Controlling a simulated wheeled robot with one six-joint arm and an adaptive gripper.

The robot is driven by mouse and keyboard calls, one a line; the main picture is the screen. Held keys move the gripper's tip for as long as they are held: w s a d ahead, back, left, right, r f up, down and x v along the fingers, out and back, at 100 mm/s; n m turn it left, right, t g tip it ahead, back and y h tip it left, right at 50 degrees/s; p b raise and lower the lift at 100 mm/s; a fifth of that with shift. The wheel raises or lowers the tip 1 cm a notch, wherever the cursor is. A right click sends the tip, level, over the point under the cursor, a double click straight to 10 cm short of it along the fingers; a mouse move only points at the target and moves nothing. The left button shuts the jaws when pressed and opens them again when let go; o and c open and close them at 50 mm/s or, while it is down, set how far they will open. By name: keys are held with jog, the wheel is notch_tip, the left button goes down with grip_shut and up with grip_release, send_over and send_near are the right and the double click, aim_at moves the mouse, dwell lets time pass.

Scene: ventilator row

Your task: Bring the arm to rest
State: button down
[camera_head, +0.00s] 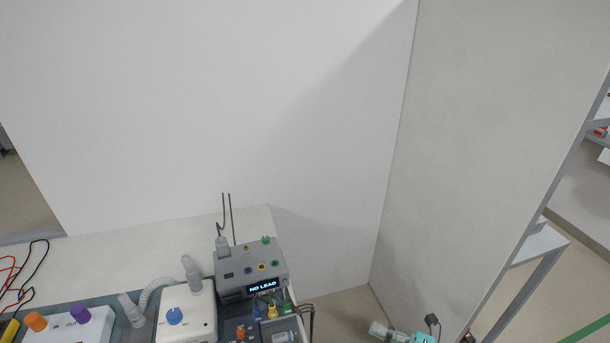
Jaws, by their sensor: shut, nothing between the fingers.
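Neither my arm nor my gripper can be made out in the head view. A white-topped bench (150,262) stands at the lower left. On it a grey monitor box (250,268) shows "NO LEAD" on its small screen. A white unit with a blue knob (186,315) stands left of that box, with a grey corrugated hose (155,288) beside it.
White partition walls (220,100) and (490,130) rise behind and to the right. Red and black leads (22,275) lie at the left. Small teal (424,338) and pale grey (380,328) items show at the bottom edge. Bare floor (340,312) lies right of the bench.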

jog(key=s+a+r+m+t+h, duration=0.2)
jog(key=s+a+m+t, duration=0.1)
jog(key=s+m+t, duration=0.4)
jog(key=s+a+r+m+t+h, duration=0.2)
jog(key=s+a+r+m+t, duration=0.15)
jog(key=s, duration=0.45)
jog(key=s+d+r+m+g+h, duration=0.1)
jog(key=s+d+m+g+h, duration=0.1)
jog(key=s+m+h, duration=0.4)
jog(key=s+d+r+m+g+h, duration=0.1)
jog(key=s+d+m+g+h, duration=0.2)
jog(key=s+m, duration=1)
jog(key=s+d+h, duration=0.1)
jog(key=s+h, duration=0.1)
jog(key=s, duration=0.2)
jog(key=shift+s+d+h, duration=0.2)
jog(key=shift+s+h, duration=0.2)
jog(key=shift+r+m, duration=0.1)
jog(key=shift+m, duration=0.15)
